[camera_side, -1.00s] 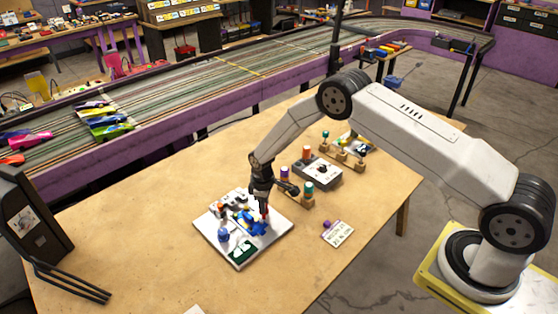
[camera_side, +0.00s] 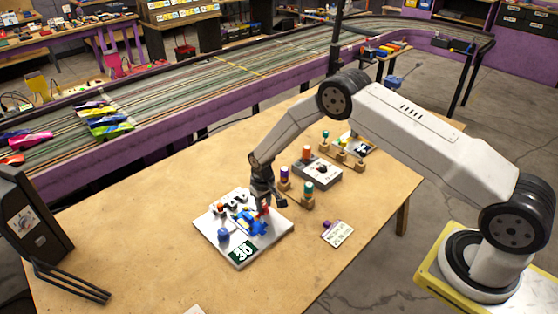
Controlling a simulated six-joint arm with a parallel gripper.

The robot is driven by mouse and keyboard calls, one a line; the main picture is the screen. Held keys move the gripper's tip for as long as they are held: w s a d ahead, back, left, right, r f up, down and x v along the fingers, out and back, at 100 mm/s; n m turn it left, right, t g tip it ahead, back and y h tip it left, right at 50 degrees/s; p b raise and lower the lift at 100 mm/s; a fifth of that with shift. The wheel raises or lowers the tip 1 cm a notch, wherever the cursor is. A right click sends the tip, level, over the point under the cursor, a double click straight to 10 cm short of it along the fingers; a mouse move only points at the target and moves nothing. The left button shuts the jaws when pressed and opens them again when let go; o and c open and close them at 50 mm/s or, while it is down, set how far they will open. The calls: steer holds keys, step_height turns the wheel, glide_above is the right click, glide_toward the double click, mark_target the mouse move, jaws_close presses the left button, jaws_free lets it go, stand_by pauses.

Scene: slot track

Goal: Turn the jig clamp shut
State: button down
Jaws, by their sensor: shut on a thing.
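The jig is a white square plate (camera_side: 215,238) on the wooden table, carrying blue parts (camera_side: 250,224) and some small dark and red pieces along its far edge. My gripper (camera_side: 265,207) points down over the plate's right part, next to the blue parts. It is shut on a small red piece (camera_side: 267,211), which looks like the clamp's handle. The fingers and the clamp are small here, and my gripper partly hides them. I cannot tell how far the clamp is turned.
A green card marked 30 (camera_side: 241,251) and a blue knob (camera_side: 223,233) are at the plate's near side. Wooden blocks with coloured-topped pieces (camera_side: 308,190) and a grey box (camera_side: 322,172) stand behind to the right. A tagged card (camera_side: 339,233) lies right.

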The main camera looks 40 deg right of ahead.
mark_target(264, 205)
steer(key=shift+m, duration=1.2)
steer(key=shift+c, duration=1.9)
jaws_free()
steer(key=shift+r, duration=0.1)
steer(key=shift+r, duration=3.8)
steer(key=shift+r, duration=0.1)
